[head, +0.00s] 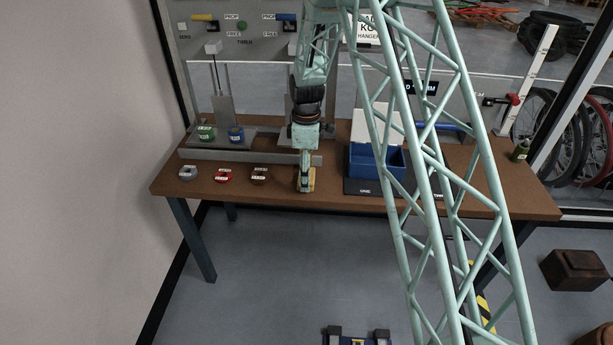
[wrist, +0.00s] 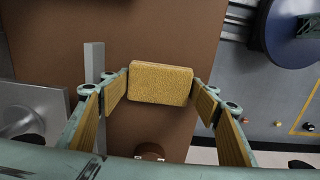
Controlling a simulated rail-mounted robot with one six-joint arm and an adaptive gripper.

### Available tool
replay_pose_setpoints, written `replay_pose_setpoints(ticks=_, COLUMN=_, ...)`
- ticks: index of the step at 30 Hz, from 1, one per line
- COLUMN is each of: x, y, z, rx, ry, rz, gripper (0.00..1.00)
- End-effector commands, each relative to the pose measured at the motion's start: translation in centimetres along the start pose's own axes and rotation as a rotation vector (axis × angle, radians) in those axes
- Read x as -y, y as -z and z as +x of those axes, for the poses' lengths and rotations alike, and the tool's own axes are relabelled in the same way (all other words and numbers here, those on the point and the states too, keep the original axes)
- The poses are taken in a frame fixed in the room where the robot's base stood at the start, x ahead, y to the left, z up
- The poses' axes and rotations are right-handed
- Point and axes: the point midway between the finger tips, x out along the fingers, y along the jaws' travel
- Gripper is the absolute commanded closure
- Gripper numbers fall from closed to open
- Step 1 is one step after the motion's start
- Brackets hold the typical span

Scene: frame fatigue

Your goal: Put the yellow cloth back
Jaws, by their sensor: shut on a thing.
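The yellow cloth (wrist: 160,83) is a folded, rough-textured block between the fingertips in the wrist view. My gripper (wrist: 160,88) is shut on it, with one finger against each short side. In the head view my gripper (head: 306,183) points down over the front part of the brown workbench (head: 340,197), and a bit of the yellow cloth (head: 311,184) shows at its tip. I cannot tell whether the cloth touches the bench top.
Grey, red and brown tins (head: 223,176) stand left of my gripper. Green (head: 205,133) and blue (head: 236,134) tins stand behind by a metal fixture. A blue open box (head: 378,168) stands to the right. A small dark bottle (head: 521,151) is at the far right.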

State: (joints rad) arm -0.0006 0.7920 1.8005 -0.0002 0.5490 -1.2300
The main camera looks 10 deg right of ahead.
Motion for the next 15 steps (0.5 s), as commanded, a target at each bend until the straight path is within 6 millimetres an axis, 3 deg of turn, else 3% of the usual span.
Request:
replay_pose_setpoints(ticks=5, x=0.01, y=-0.01, z=0.38, rx=0.0, ry=0.0, rz=0.0, gripper=0.52)
replay_pose_setpoints(ticks=6, x=0.01, y=-0.01, z=0.37, rx=0.0, ry=0.0, rz=0.0, gripper=0.42)
replay_pose_setpoints(ticks=10, x=0.01, y=-0.01, z=0.35, rx=0.0, ry=0.0, rz=0.0, gripper=0.3)
replay_pose_setpoints(ticks=15, x=0.01, y=0.0, z=0.34, rx=0.0, ry=0.0, rz=0.0, gripper=0.3)
